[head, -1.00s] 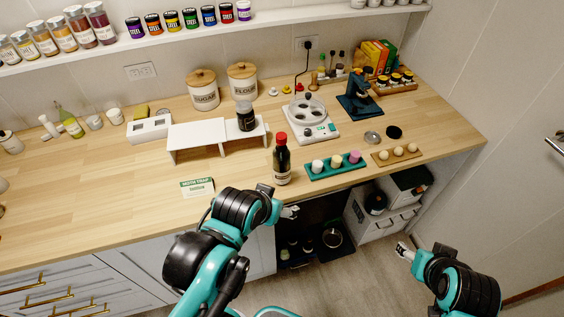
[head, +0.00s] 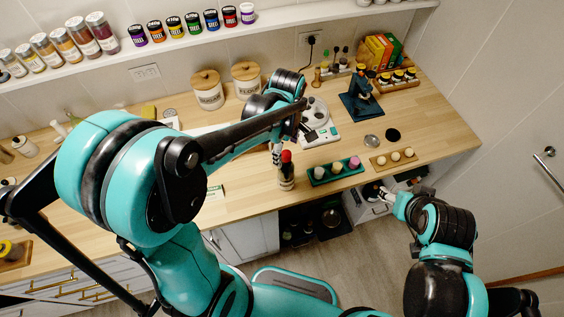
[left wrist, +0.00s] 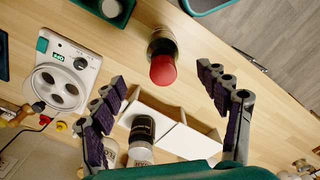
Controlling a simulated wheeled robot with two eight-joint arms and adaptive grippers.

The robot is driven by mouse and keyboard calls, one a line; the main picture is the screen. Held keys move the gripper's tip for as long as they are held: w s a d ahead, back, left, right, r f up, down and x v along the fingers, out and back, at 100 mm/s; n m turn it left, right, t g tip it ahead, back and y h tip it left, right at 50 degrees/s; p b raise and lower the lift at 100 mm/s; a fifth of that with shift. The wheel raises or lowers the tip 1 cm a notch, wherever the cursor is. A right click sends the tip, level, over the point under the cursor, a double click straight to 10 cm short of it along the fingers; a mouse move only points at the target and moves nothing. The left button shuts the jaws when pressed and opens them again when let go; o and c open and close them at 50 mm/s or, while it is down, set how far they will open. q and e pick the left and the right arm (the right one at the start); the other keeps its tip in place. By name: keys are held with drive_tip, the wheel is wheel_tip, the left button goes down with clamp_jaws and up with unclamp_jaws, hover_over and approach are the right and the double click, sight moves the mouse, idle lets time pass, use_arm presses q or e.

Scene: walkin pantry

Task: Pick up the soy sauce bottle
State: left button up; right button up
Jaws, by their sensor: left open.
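The soy sauce bottle (head: 286,174), dark with a red cap and a pale label, stands upright on the wooden counter near its front edge. In the left wrist view the bottle (left wrist: 161,45) shows cap-first, beyond the fingertips and roughly centred between them. My left gripper (head: 277,154) is just left of the cap in the head view; it also shows in the left wrist view (left wrist: 162,78), with its fingers spread and nothing between them. My right gripper (head: 386,195) is low at the right, in front of the counter, away from the bottle; its jaw opening is unclear.
A teal tray (head: 320,175) with several small cups is right of the bottle. My left arm hides much of the counter's left.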

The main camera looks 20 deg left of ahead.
sight(286, 164)
use_arm(q)
drive_tip(key=f, duration=0.2)
drive_tip(key=f+b, duration=0.1)
drive_tip(key=f, duration=0.5)
drive_tip(key=shift+s+d, duration=0.1)
drive_tip(key=shift+s, duration=0.15)
drive_tip(key=shift+r, duration=0.1)
clamp_jaws()
drive_tip(key=shift+r, duration=0.1)
